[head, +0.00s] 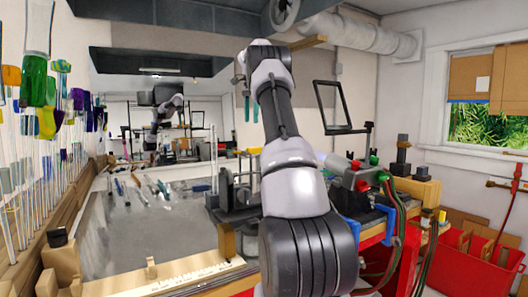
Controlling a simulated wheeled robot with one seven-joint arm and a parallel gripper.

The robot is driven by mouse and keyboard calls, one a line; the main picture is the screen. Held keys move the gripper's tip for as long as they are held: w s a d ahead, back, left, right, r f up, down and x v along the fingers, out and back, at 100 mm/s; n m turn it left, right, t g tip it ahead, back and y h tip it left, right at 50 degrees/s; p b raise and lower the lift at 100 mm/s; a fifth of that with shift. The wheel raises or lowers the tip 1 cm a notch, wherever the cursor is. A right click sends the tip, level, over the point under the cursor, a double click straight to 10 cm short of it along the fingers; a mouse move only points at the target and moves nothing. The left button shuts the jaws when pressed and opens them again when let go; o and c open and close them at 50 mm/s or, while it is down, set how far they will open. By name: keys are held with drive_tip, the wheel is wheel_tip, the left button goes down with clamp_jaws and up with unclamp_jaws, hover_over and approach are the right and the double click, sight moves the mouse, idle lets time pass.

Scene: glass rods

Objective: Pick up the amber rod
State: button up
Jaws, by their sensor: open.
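Many thin glass rods stand upright along the left wall in the head view. Coloured glass shows at their upper parts, in green, blue, purple and yellow. One amber-yellow piece (12,75) is at the far left edge, beside a larger green piece (35,82). I cannot tell whether it belongs to the amber rod of the task. My arm rises through the middle of the view, well to the right of these rods. My gripper cannot be made out; it is hidden behind or beyond the arm.
A grey worktop (130,235) with several small tools lies between the rods and my arm. A wooden ledge (30,250) runs below the rods. A torch with red and green knobs (362,172) and hoses stands right of my arm. A red cart (470,265) is at lower right.

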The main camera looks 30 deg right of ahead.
drive_tip(key=shift+m, duration=0.5)
drive_tip(key=d+f, duration=0.1)
drive_tip(key=f, duration=0.4)
drive_tip(key=w+d+f, duration=0.1)
drive_tip(key=f, duration=0.1)
drive_tip(key=shift+d+f, duration=0.25)
drive_tip(key=shift+d, duration=0.1)
drive_tip(key=f, duration=0.4)
drive_tip(key=shift+s+d, duration=0.1)
drive_tip(key=shift+d, duration=0.25)
drive_tip(key=shift+f, duration=0.65)
clamp_jaws()
